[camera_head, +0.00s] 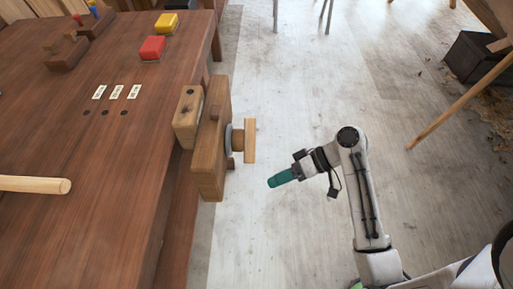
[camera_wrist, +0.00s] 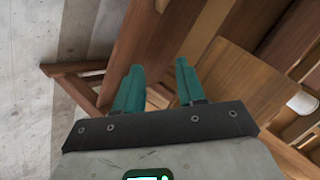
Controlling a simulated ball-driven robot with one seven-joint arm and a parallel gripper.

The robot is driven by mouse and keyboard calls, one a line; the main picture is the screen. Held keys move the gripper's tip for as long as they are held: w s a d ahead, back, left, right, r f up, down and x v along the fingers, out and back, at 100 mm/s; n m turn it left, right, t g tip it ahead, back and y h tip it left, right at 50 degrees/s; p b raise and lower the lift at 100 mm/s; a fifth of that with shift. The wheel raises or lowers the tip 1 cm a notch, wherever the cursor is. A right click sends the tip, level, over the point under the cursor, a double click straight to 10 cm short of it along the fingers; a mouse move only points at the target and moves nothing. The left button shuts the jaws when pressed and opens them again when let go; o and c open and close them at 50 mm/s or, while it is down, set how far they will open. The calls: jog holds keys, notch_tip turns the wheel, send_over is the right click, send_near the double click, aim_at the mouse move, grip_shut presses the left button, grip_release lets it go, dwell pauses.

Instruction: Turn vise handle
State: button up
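A wooden vise (camera_head: 209,152) is mounted on the right edge of the workbench. Its handle (camera_head: 250,141) is a light wooden bar standing upright in the picture, on a grey round collar at the vise's right side. My gripper (camera_head: 270,183), with teal fingers, is to the right of and below the handle in the head view, apart from it. In the wrist view my gripper's fingers (camera_wrist: 159,65) are spread, with nothing held between them. Wooden parts lie beyond the fingers there; I cannot tell which is the handle.
The reddish-brown workbench (camera_head: 110,155) fills the left. On it are a red block (camera_head: 152,47), a yellow block (camera_head: 166,23), small white labels (camera_head: 117,92) and a pale rod (camera_head: 35,185). Open grey floor (camera_head: 300,90) lies right of the vise. A dark box (camera_head: 475,60) stands far right.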

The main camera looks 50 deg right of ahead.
aim_at(244, 140)
jog(key=w+d+r+t+y+b, duration=0.1)
jog(key=d+r+t+y+b, duration=0.15)
jog(key=d+r+t, duration=0.5)
jog(key=x, duration=1)
jog(key=shift+w+f+g, duration=0.3)
jog(key=shift+f+g, duration=0.05)
jog(key=shift+f, duration=0.25)
grip_shut()
